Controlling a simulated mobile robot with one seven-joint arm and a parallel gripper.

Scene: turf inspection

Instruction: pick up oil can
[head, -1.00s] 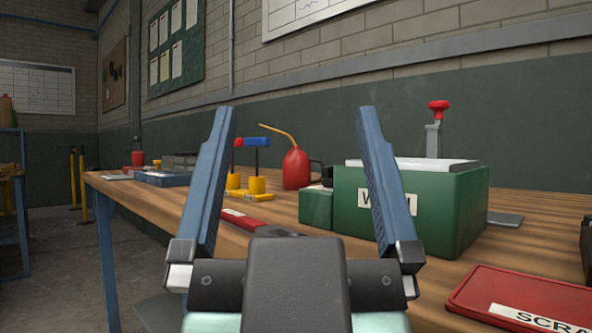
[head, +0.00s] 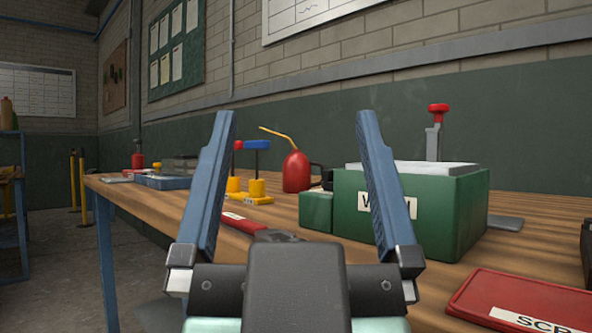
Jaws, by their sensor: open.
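The oil can (head: 296,172) is red with a thin yellow spout that points up and to the left, and a dark handle on its right. It stands upright on the wooden workbench (head: 330,254), toward the back. My gripper (head: 296,118) is open and empty in the foreground, its two blue fingers wide apart. In the picture the oil can shows between the fingers, well beyond them and not touched. The lower right of the can is partly hidden by dark and green items.
A green box (head: 455,210) with a label stands right of the can, close to the right finger. Left of the can is a yellow stand (head: 250,196) with red and blue tops. A red-handled tool (head: 243,222) lies in front. A red tray (head: 525,303) is at lower right.

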